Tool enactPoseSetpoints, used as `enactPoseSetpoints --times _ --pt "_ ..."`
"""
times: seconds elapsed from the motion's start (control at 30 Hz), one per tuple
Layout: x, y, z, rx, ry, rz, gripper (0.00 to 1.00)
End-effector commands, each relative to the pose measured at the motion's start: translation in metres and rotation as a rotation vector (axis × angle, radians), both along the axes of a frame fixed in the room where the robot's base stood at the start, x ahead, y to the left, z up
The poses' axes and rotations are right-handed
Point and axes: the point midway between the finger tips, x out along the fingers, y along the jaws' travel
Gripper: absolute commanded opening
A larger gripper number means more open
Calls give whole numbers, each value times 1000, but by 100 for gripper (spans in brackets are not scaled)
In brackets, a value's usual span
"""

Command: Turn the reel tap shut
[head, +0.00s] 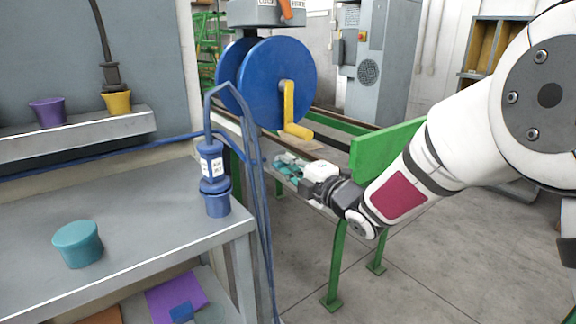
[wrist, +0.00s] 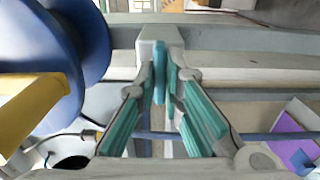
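An orange lever (head: 286,9) sits on the grey housing (head: 264,14) above the blue reel (head: 283,82), at the top edge of the head view. It looks like the reel tap, but its upper part is cut off. A yellow crank (head: 289,103) is on the reel's face and also fills the left of the wrist view (wrist: 30,108). My gripper (head: 288,166) is below the reel and crank, well below and apart from the orange lever. Its teal fingertips meet closely in the wrist view (wrist: 165,75), with nothing visible held between them. The lever is not seen there.
A grey bench (head: 140,236) with a blue container (head: 217,203) and teal pot (head: 77,244) stands at left. Blue hose (head: 262,215) hangs by its corner. A green panel (head: 378,150) stands close behind my forearm. Open floor lies at lower right.

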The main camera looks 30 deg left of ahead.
Motion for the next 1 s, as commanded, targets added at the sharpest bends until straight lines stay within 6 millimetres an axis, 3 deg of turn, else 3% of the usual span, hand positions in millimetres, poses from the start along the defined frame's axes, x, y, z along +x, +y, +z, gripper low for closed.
enactPoseSetpoints --times 0.47,1.0 --pt "-1 2 0 26 57 2 0" --pt "-1 2 1 198 469 5 0"
